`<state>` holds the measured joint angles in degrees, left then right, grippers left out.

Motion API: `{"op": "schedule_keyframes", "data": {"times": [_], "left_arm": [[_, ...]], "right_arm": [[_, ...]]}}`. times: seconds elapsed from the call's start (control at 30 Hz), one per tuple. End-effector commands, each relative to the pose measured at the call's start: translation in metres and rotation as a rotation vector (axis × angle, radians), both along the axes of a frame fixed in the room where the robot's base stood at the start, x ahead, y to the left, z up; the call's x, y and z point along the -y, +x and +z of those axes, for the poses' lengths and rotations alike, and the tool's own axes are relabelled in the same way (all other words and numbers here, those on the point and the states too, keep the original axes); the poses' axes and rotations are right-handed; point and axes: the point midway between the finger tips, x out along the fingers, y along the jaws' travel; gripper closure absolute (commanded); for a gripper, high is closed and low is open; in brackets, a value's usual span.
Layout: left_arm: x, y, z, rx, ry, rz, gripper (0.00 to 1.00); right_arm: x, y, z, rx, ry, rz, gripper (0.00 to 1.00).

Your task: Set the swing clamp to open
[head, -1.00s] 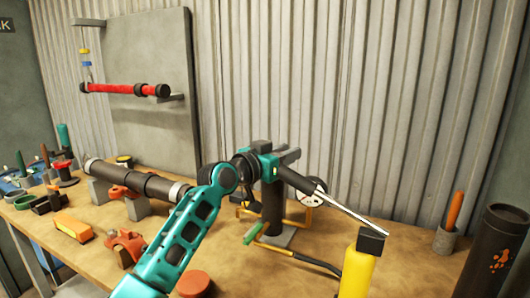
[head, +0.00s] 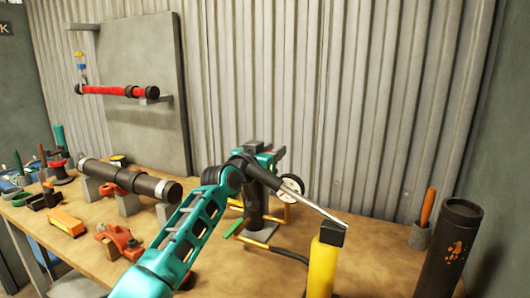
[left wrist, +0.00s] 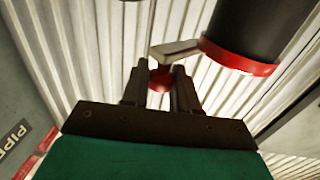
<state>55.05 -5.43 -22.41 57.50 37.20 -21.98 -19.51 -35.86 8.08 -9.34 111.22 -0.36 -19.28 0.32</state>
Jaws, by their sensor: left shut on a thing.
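A short grey lever (left wrist: 180,50) with a red knob (left wrist: 160,80) shows in the left wrist view; it looks like part of the swing clamp. It meets the red-rimmed end of a dark cylinder (left wrist: 255,30). My left gripper (left wrist: 160,70) has its fingers closed about the knob. In the head view the left gripper (head: 270,158) is above a dark post (head: 256,205) on the bench. The knob and lever are hidden there by my own arm, so the clamp's position cannot be read. My right gripper is not in view.
A yellow cylinder (head: 321,268) with a black top stands right of my arm, by a silver rod (head: 318,208). A black canister (head: 452,250) stands far right. A dark pipe (head: 128,180) rests on blocks at left.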

Motion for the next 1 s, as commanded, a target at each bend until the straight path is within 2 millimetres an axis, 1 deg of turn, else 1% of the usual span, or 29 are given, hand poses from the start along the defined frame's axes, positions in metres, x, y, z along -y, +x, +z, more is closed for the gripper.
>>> {"op": "schedule_keyframes", "data": {"times": [0.03, 0.6, 0.63, 0.8, 0.83, 1.0], "left_arm": [[0.0014, 0.0005, 0.0086, 0.015, -0.006, 0.001, 1.00], [0.0047, 0.0012, 0.0090, 0.016, -0.008, 0.002, 1.00], [0.0045, 0.0012, 0.0091, 0.016, -0.008, 0.002, 0.68], [0.0046, 0.0011, 0.0072, 0.013, -0.005, 0.002, 0.52], [0.0047, 0.0012, 0.0064, 0.012, -0.005, 0.002, 0.51], [0.0048, 0.0011, 0.0038, 0.007, -0.003, 0.001, 0.51]], "right_arm": [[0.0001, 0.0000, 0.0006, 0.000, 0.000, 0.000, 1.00], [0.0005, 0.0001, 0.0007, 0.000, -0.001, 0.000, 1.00], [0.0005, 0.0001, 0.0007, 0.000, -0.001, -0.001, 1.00], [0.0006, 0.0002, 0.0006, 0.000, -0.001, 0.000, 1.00], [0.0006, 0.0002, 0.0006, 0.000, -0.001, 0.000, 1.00], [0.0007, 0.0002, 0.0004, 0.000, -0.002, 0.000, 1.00]]}}
